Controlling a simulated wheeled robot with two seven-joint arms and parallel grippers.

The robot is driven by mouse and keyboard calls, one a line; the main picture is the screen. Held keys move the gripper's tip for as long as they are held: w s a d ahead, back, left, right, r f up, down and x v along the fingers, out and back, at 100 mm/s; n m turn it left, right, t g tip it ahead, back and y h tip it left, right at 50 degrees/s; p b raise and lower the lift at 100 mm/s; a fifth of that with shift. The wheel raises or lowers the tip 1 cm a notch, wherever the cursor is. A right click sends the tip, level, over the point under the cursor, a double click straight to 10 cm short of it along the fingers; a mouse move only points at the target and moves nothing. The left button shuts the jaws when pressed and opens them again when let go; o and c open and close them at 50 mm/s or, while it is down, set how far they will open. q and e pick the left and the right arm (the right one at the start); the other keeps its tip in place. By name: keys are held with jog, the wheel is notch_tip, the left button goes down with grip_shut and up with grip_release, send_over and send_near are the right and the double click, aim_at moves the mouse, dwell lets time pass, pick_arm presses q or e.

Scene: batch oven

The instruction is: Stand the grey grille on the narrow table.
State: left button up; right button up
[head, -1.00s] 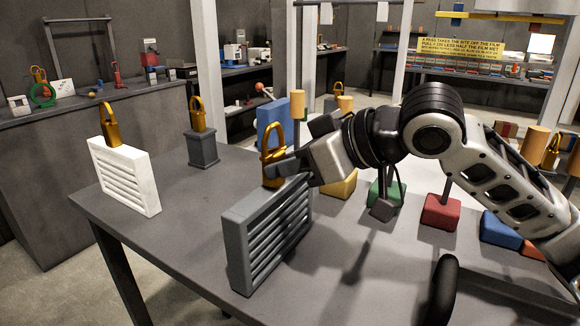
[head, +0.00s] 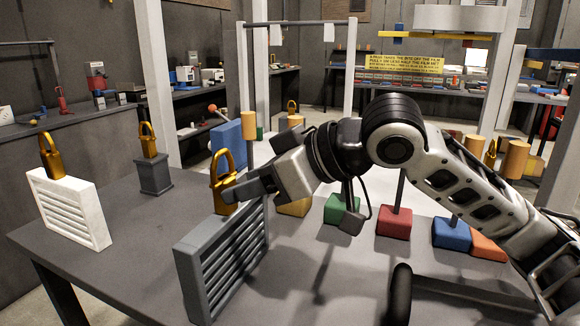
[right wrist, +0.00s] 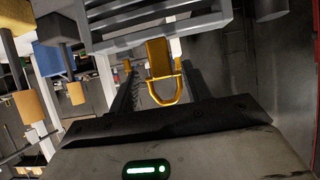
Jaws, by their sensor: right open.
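The grey grille (head: 222,262) is a slatted upright panel with a gold loop handle (head: 222,166) on top. It appears to stand upright on the grey table (head: 130,245), near its front edge. My right gripper (head: 240,188) is at the grille's top, beside the base of the handle. In the right wrist view the gold handle (right wrist: 160,62) lies between my two open fingers, and the grille's slats (right wrist: 150,20) show beyond. Whether a finger touches the handle I cannot tell. My left gripper is not in view.
A white grille (head: 68,208) with a gold handle and a dark grey block (head: 154,175) with another stand to the left. A blue panel (head: 227,145) is behind. Green (head: 342,209), red (head: 394,221) and blue blocks (head: 451,233) with posts line the right side.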

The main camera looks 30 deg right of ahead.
jog(key=b+v, duration=0.2)
jog(key=v, duration=0.7)
jog(key=shift+s+d+r, duration=0.15)
jog(key=shift+s+r, duration=0.1)
jog(key=shift+s, duration=0.05)
dwell(0.9)
